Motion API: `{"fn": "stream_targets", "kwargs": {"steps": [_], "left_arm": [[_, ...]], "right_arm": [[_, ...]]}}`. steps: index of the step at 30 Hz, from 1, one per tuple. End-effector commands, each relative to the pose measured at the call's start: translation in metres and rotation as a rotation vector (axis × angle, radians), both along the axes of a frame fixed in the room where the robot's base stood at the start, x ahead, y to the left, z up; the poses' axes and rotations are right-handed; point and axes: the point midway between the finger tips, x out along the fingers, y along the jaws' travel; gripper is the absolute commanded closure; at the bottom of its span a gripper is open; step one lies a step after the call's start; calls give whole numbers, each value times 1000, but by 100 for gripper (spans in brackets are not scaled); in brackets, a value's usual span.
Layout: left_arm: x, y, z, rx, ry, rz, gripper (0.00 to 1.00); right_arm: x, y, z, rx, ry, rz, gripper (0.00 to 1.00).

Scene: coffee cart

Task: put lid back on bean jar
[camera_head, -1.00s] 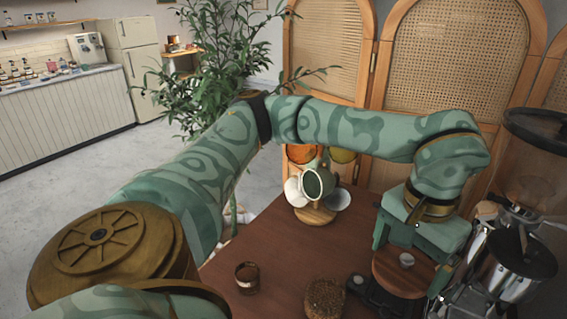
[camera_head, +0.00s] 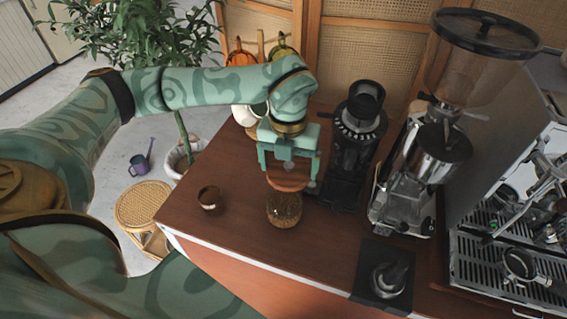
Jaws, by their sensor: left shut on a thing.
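The bean jar (camera_head: 284,212) is a round glass jar full of brown beans, standing on the brown cart top. Its wooden lid (camera_head: 287,182) is a round reddish-brown disc. My left gripper (camera_head: 289,167) points down and is shut on the lid, holding it from above. The lid appears right over the jar and overlaps the top of it in the view. Whether it touches the rim cannot be told, as the lid hides the jar's mouth. My right gripper is not in view.
A small brown cup (camera_head: 210,200) stands left of the jar. A black grinder (camera_head: 357,140) stands close on the right, with a larger grinder (camera_head: 415,185) and an espresso machine (camera_head: 510,240) beyond. A black mat with a tamper (camera_head: 385,279) lies at the front edge.

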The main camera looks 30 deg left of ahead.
Motion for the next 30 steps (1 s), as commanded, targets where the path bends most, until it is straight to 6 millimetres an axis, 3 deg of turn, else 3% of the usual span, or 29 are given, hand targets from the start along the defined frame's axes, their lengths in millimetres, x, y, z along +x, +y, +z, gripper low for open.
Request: {"fn": "stream_targets", "kwargs": {"steps": [3, 9, 17, 30], "left_arm": [[-1, 5, -9, 5, 8, 344, 36], [-1, 10, -18, 11, 9, 677, 36], [-1, 11, -29, 12, 10, 737, 36], [-1, 11, -74, 13, 12, 735, 36]], "right_arm": [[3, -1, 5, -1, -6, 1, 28], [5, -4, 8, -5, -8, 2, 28], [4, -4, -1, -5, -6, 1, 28], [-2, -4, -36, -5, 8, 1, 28]]}}
